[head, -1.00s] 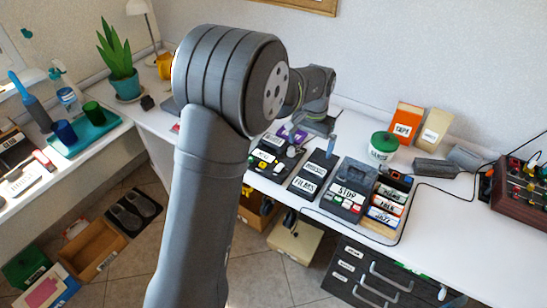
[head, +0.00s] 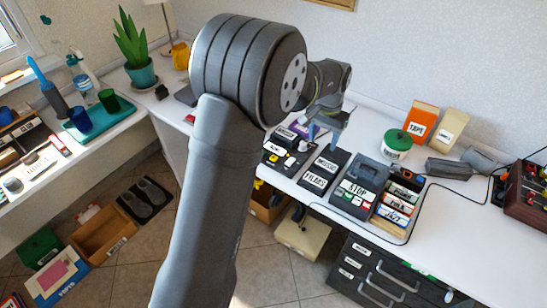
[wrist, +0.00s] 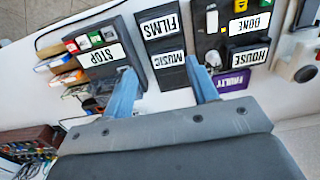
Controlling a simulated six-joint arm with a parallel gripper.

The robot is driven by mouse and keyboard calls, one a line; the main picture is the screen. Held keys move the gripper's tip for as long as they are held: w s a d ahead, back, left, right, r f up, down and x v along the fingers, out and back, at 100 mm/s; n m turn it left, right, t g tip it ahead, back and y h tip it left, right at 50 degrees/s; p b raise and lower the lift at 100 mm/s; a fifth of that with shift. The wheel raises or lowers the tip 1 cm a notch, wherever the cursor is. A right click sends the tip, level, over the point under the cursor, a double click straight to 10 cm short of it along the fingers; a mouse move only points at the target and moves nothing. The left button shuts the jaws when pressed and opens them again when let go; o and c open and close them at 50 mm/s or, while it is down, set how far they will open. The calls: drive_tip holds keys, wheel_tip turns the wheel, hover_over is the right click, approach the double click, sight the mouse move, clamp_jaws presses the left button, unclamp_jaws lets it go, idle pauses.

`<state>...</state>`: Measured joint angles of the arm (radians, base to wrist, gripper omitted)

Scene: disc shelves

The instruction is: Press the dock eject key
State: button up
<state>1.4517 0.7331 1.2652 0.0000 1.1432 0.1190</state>
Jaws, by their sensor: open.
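A dark dock-like unit labelled STOP (head: 368,172) stands on the white desk, with a row of small red, green and white keys (head: 353,197) on its front. In the wrist view the same unit (wrist: 92,77) is upside down at upper left, its coloured keys (wrist: 89,40) beside the STOP label. Which key is eject I cannot read. My gripper (head: 323,134) is open and empty above the back of the desk units. In the wrist view its blue fingers (wrist: 162,86) are spread around the MUSIC label, right of the STOP unit.
The FILMS and MUSIC tray (head: 322,171) and a unit with a yellow key (head: 288,162) stand left of the STOP unit. A rack of labelled discs (head: 398,205) is close on its right. A green-lidded tub (head: 398,147) stands behind.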

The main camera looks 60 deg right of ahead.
clamp_jaws()
idle(1.3)
